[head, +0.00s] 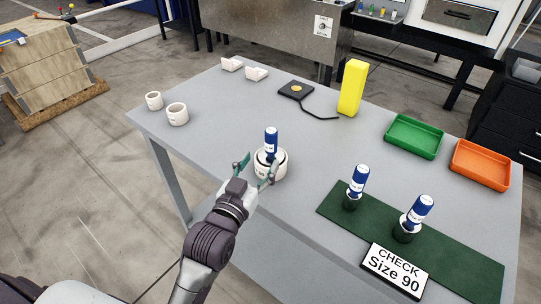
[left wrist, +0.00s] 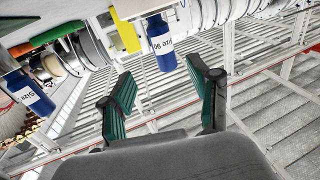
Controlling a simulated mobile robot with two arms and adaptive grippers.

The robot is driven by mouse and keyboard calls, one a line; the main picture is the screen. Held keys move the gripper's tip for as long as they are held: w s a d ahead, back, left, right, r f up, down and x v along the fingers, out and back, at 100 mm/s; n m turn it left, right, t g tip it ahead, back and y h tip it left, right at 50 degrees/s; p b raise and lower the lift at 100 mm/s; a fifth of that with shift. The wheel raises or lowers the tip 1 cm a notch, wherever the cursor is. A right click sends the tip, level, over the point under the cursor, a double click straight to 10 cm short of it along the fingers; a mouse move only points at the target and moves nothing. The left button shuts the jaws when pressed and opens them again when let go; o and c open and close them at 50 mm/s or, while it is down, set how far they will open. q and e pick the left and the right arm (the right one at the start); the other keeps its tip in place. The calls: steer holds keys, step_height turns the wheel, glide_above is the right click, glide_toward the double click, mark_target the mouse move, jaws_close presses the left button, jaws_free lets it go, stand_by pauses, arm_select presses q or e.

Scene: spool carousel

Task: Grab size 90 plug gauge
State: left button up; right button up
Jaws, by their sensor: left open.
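A blue plug gauge (head: 271,140) stands upright in a white ring (head: 277,171) with a dark top, near the table's middle. In the left wrist view, which is upside down, a blue gauge (left wrist: 161,44) ahead of the fingers reads "Size 90"; it appears to be this one. Two more blue plug gauges, one (head: 359,180) and another (head: 418,212), stand tilted in dark holders on the green mat; their labels are too small to read. My left gripper (head: 255,167) is open and empty, just in front of the white ring. My right gripper is not in view.
A "CHECK Size 90" sign (head: 393,271) stands at the green mat's (head: 465,263) front. A yellow block (head: 351,88), green tray (head: 414,136) and orange tray (head: 480,165) stand farther back. The table's left front is clear.

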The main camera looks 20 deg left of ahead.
mark_target(269, 143)
arm_select(q)
steer(key=w, duration=0.4)
steer(key=shift+d, duration=0.15)
steer(key=shift+w+r+p, duration=0.15)
steer(key=shift+w+p, duration=0.3)
steer(key=w+p, duration=0.1)
steer(key=w, duration=0.2)
steer(key=shift+w, duration=0.75)
steer(key=shift+s, duration=0.1)
jaws_close()
